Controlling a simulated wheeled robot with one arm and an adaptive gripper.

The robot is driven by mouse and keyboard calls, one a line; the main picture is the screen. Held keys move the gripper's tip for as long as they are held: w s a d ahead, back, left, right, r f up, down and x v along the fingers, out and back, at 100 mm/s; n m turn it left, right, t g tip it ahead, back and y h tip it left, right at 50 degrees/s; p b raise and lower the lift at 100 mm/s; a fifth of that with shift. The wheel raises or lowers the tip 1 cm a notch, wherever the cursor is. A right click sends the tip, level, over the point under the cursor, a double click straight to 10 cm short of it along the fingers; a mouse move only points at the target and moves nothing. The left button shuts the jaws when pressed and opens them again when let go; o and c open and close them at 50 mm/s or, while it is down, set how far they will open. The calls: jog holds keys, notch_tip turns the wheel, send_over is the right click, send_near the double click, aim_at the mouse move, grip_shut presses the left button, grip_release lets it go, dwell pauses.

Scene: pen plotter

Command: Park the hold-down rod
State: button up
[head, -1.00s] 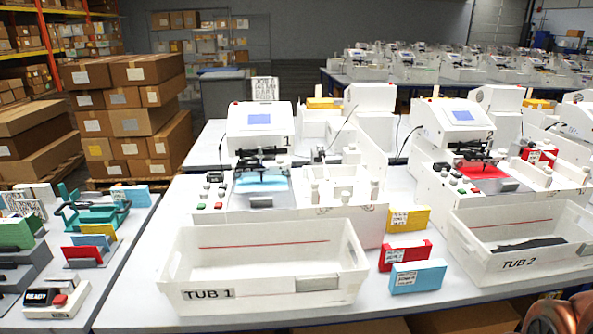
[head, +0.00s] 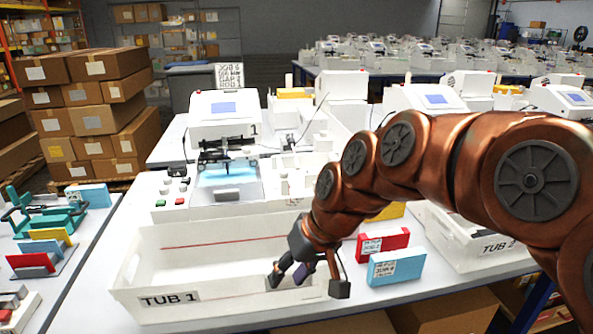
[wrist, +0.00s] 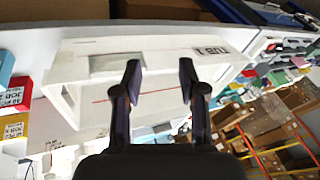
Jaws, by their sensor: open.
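Plotter 1 (head: 226,118) stands behind the white tub marked TUB 1 (head: 210,297). A black mechanism with thin bars (head: 228,147) sits across its front, above a blue sheet (head: 226,174). I cannot tell which bar is the hold-down rod. My gripper (head: 305,282) is open and empty, pointing down over the right front of TUB 1, well apart from the mechanism. In the wrist view my gripper (wrist: 160,70) has its two fingers spread over TUB 1 (wrist: 207,70), with nothing between them.
A red box (head: 382,244) and a blue box (head: 397,266) stand right of TUB 1, near TUB 2 (head: 490,240). Stacked cartons (head: 95,105) stand at the back left. A side table with coloured fixtures (head: 45,235) is at the left.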

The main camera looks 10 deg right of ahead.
jog(key=w+a+r+t+y+b, duration=0.2)
jog(key=w+r+t+b, duration=0.1)
jog(key=w, duration=1.1)
jog(key=w+d+m+t+b, duration=0.1)
jog(key=w+d+t, duration=0.1)
jog(key=w+d, duration=0.3)
jog(key=w+d+m+t+b, duration=0.1)
jog(key=w+d, duration=0.4)
jog(key=w, duration=0.7)
jog(key=w+d+m+t+b, duration=0.2)
jog(key=w+d+t+b, duration=0.1)
jog(key=w, duration=0.5)
jog(key=shift+w+d+f+t+h, duration=0.15)
jog(key=shift+d+t, duration=0.2)
jog(key=shift+d, duration=0.3)
jog(key=shift+w+d+f+t+h, duration=0.15)
jog(key=shift+d+t, duration=0.2)
jog(key=shift+d, duration=0.25)
jog(key=shift+p+x, duration=0.5)
jog(key=shift+x, duration=3.25)
jog(key=shift+a, duration=0.1)
jog(key=shift+r, duration=0.1)
grip_shut()
